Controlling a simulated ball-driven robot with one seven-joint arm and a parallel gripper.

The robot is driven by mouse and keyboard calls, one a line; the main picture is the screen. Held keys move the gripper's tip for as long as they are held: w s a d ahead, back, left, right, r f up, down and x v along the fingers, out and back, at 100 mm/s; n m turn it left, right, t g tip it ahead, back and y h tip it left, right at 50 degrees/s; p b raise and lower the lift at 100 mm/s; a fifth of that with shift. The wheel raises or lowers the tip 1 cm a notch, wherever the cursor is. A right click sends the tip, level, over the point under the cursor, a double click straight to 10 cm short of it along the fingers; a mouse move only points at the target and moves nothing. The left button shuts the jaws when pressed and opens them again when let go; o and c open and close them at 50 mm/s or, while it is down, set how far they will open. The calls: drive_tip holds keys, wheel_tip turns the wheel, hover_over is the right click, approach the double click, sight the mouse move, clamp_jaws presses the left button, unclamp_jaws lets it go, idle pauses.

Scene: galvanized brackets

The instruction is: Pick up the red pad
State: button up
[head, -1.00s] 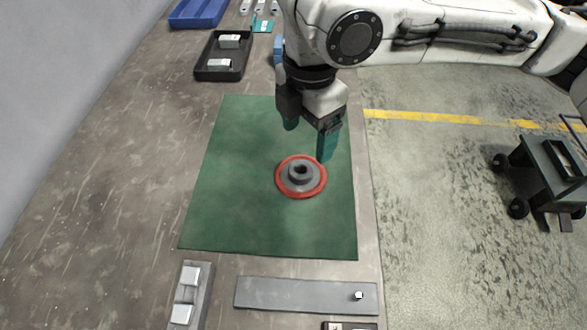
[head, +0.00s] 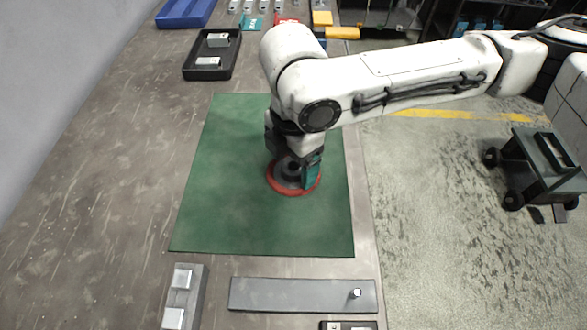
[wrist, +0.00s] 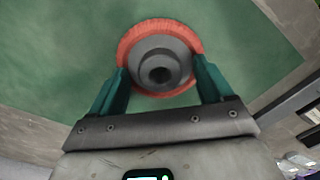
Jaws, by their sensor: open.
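The red pad (head: 293,192) is a round red disc lying on the green mat (head: 240,220), with a grey hub on top of it. In the wrist view the red pad (wrist: 145,27) shows as a red ring around the stepped grey hub (wrist: 160,70), which has a dark hole in its middle. My gripper (wrist: 160,82) is open, its two teal fingers on either side of the hub. In the head view my gripper (head: 291,177) is down at the pad and hides part of it. I cannot tell whether the fingers touch the pad.
A black tray (head: 187,72) with grey pieces and a blue bin (head: 172,20) stand at the far left. A flat grey bar (head: 300,296) and a block holder (head: 190,315) lie near the front. The rest of the mat is clear.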

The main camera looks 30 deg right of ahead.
sight(293, 166)
drive_tip(key=c, duration=1.2)
drive_tip(key=shift+r, duration=0.2)
drive_tip(key=shift+r, duration=0.25)
wheel_tip(293, 166, up, 2)
drive_tip(key=shift+r+p, duration=0.25)
drive_tip(key=shift+p, duration=0.05)
drive_tip(key=shift+s+d+r+b, duration=0.25)
drive_tip(key=shift+s+r+b, duration=1.35)
drive_tip(key=shift+s+b, duration=0.6)
drive_tip(key=shift+s+d+r+b, duration=0.2)
drive_tip(key=shift+s+r+b, duration=1.6)
drive_tip(key=shift+s, duration=0.65)
drive_tip(key=shift+s+d+r+b, duration=0.25)
drive_tip(key=shift+s+r+b, duration=1.2)
drive_tip(key=shift+s+b, duration=0.85)
